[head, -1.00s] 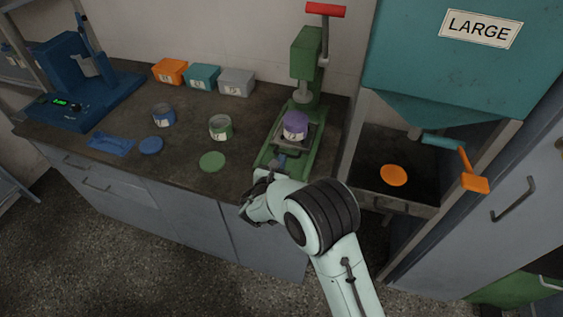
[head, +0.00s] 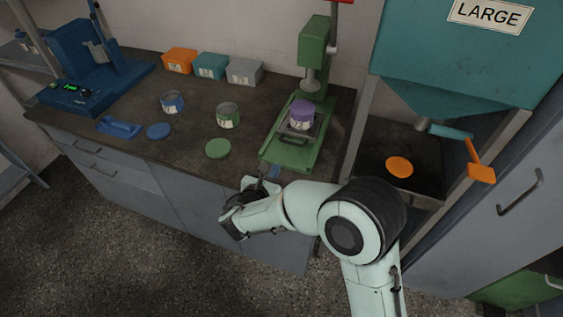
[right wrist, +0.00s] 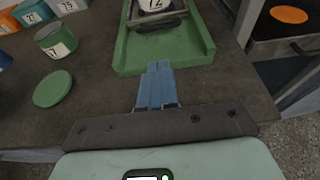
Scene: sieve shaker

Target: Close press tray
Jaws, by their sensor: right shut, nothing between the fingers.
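The green press (head: 314,45) stands at the back of the worktop, its ram above its green base (head: 290,157). The press tray (head: 313,131) sits on the base and carries a purple-lidded jar (head: 302,113); I cannot tell whether it is fully in. Its dark handle (head: 293,142) faces me and also shows in the right wrist view (right wrist: 158,22). My right gripper (head: 274,171) is shut and empty, its blue fingertips (right wrist: 157,68) at the front edge of the base, apart from the handle. My left gripper is not in view.
A green jar (head: 228,116) and green lid (head: 218,148) lie left of the press. A blue jar, blue lid and blue scoop are farther left. The teal hopper (head: 470,60) with an orange-ended lever stands right. Worktop front is mostly clear.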

